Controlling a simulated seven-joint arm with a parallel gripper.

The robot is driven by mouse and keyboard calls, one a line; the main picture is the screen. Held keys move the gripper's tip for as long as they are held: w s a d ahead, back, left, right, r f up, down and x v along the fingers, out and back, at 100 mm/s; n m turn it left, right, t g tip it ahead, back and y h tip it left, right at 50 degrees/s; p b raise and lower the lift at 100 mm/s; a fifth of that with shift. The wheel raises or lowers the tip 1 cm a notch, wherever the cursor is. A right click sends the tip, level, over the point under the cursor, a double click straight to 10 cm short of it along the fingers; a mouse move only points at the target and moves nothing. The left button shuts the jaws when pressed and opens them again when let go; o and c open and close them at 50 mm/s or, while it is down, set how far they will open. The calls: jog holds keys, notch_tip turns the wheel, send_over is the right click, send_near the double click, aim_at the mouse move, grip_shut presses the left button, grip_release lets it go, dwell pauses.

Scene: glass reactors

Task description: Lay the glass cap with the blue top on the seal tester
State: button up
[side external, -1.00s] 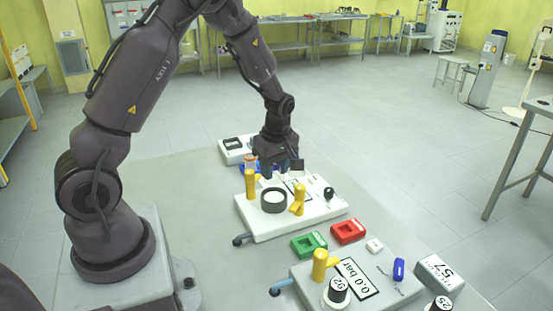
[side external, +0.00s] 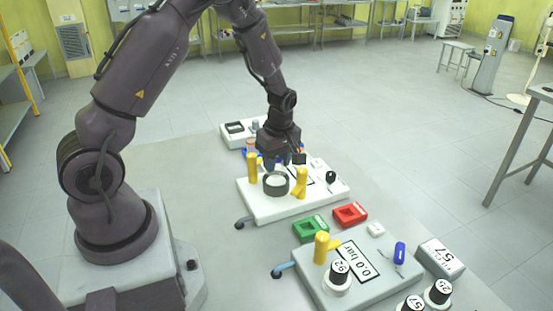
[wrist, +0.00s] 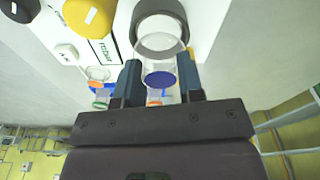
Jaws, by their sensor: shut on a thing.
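My gripper (wrist: 160,85) is shut on the glass cap with the blue top (wrist: 160,78), which sits between its fingers. The cap's clear glass reaches toward the dark round ring (wrist: 161,12) on the white seal tester (side external: 262,209). In the wrist view the glass overlaps the near edge of the ring; I cannot tell whether they touch. In the side view my gripper (side external: 284,160) is low over the back of the tester, behind the ring, and the cap is hard to make out.
Yellow posts (side external: 252,168) (side external: 301,183) flank the ring. Other glass pieces with orange and green parts (wrist: 100,92) stand behind. Green (side external: 310,229) and red (side external: 350,214) blocks and a 0.0 bar device (side external: 358,260) are in front. Bare table lies left of the tester.

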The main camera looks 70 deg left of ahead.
jog(key=shift+f, duration=0.65)
dwell(0.7)
jog(key=shift+f, duration=0.25)
jog(key=shift+f, duration=0.2)
dwell(0.4)
jog(key=shift+f, duration=0.25)
jog(key=o, duration=1.3)
jog(key=shift+r, duration=3.55)
